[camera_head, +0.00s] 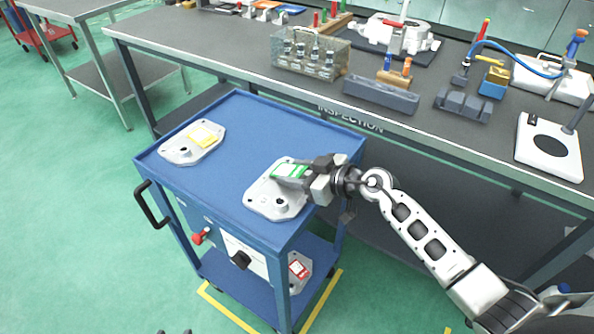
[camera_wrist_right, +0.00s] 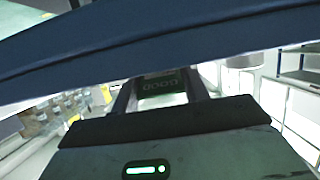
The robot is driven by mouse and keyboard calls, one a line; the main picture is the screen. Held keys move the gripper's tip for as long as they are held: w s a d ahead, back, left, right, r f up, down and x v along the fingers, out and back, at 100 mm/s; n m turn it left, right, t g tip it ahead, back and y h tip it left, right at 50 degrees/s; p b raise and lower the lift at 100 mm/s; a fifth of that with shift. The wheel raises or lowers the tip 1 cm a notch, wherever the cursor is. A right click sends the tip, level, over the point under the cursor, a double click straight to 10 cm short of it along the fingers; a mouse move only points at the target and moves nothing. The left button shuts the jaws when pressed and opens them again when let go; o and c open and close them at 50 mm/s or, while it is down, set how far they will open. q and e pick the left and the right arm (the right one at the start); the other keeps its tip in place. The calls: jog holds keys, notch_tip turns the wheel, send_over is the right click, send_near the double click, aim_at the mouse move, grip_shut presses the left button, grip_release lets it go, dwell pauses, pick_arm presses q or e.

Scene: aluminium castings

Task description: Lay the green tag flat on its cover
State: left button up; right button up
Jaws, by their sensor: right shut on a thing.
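My right gripper (camera_head: 307,178) is shut on the green tag (camera_head: 287,171), which has a white patch. The tag is over the upper part of a grey metal cover (camera_head: 268,203) at the right of the blue cart top. I cannot tell whether it touches the cover. In the right wrist view the tag (camera_wrist_right: 162,84) shows between the fingers, with upside-down lettering like GOOD. Small dark tips at the bottom edge of the head view may be my left gripper (camera_head: 174,332); its jaws cannot be made out.
Another cover (camera_head: 178,154) with a yellow tag (camera_head: 203,134) lies at the left of the blue cart (camera_head: 240,110). A cover with a red tag (camera_head: 299,269) is on the lower shelf. The inspection bench (camera_head: 230,50) behind carries several tools and castings. The cart top between the covers is clear.

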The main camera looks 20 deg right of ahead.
jog(key=o, duration=1)
jog(key=shift+o, duration=0.2)
jog(key=p+v, duration=0.2)
jog(key=v, duration=1.4)
